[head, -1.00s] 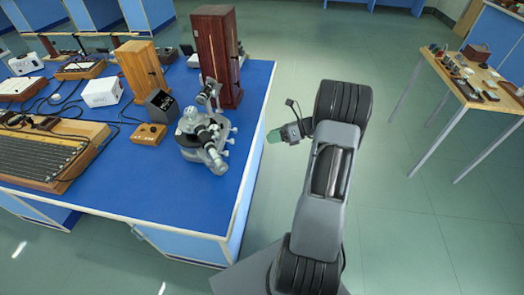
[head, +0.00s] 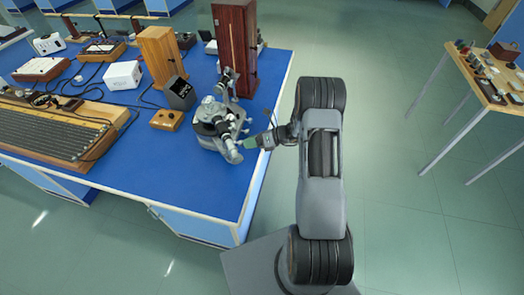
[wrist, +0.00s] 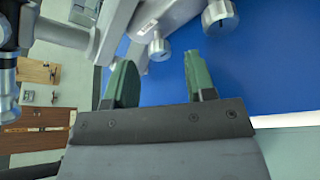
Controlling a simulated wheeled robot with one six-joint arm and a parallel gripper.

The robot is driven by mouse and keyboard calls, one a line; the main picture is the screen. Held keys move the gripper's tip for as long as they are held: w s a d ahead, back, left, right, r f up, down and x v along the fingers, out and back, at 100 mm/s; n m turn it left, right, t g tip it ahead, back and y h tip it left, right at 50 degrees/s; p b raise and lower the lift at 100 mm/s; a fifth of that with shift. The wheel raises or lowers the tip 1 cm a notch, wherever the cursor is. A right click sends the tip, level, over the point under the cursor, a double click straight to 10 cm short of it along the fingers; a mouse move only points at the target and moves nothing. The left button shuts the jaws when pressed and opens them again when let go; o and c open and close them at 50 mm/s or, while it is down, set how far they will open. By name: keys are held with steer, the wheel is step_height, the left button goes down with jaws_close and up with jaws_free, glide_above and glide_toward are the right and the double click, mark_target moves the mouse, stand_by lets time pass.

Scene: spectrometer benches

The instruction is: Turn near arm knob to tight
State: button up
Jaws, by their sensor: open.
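The grey metal spectrometer (head: 212,122) stands on the blue bench top near its right edge. My gripper (head: 246,143), with green fingertips, is at the right side of the spectrometer. In the wrist view, my gripper (wrist: 160,78) is open with nothing between its fingers. A small silver knob (wrist: 158,48) on a grey arm lies just beyond the gap between the fingers, close to the left finger. A larger silver knob (wrist: 219,16) is farther up and right. I cannot tell from the frames which of these is the near arm knob.
A dark wooden cabinet (head: 234,48) stands behind the spectrometer. A small wooden box (head: 166,120) and a dark meter (head: 180,93) are to its left. The bench's right edge (head: 262,160) is close to my arm. The floor to the right is clear up to a wooden table.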

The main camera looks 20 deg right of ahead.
steer(key=shift+x, duration=1.05)
steer(key=shift+d+f+n+h+b, duration=0.1)
steer(key=shift+d+n+h+b, duration=0.05)
steer(key=shift+n+h+b, duration=0.35)
steer(key=shift+s+n+t+h+b, duration=0.2)
steer(key=shift+n+t+h+b, duration=0.2)
steer(key=shift+n+t+b, duration=0.5)
steer(key=n+b, duration=0.2)
steer(key=n+t+h+b, duration=0.1)
steer(key=shift+s+n+t+b, duration=0.15)
steer(key=shift+n+t+b, duration=0.15)
steer(key=shift+n+b, duration=0.1)
steer(key=a+r+v, duration=0.1)
steer(key=v, duration=1.2)
steer(key=s+a+r+n+g+h+p, duration=0.3)
steer(key=s+a+r+n+g, duration=0.3)
steer(key=n, duration=0.6)
steer(key=shift+s+a+r+g+p, duration=0.3)
steer(key=shift+s+a+r+p, duration=0.15)
steer(key=shift+s+a+r, duration=0.9)
steer(key=shift+w+a+f, duration=0.1)
steer(key=shift+w+f, duration=0.05)
